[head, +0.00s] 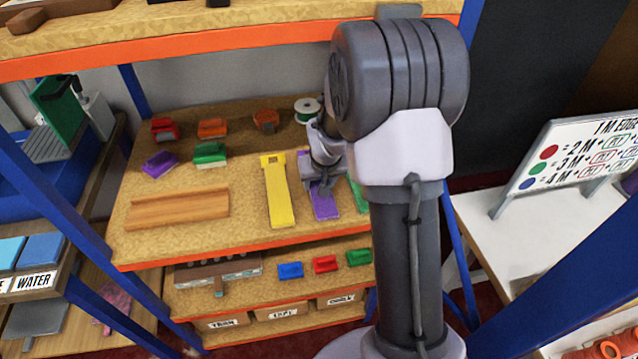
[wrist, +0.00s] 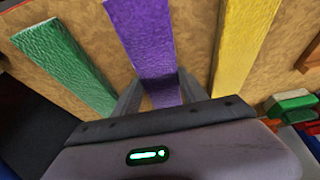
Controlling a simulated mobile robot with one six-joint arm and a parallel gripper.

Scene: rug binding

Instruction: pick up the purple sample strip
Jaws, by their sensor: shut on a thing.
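The purple sample strip (head: 324,203) lies on the upper wooden shelf, between a yellow strip (head: 279,195) and a green strip (head: 358,195). My gripper (head: 320,180) is at the strip, pointing down. In the wrist view the purple strip (wrist: 152,40) runs between the two fingers of my gripper (wrist: 161,93), which are shut on it. The green strip (wrist: 62,58) is on the left there and the yellow strip (wrist: 243,45) on the right, both apart from the fingers. My arm hides part of the green strip in the head view.
A wooden rail (head: 178,208) lies left of the yellow strip. Several small coloured blocks, such as a green one (head: 210,155), and a spool (head: 307,110) stand further back. An orange-edged shelf (head: 240,38) hangs above. A blue post (head: 72,180) stands at the left.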

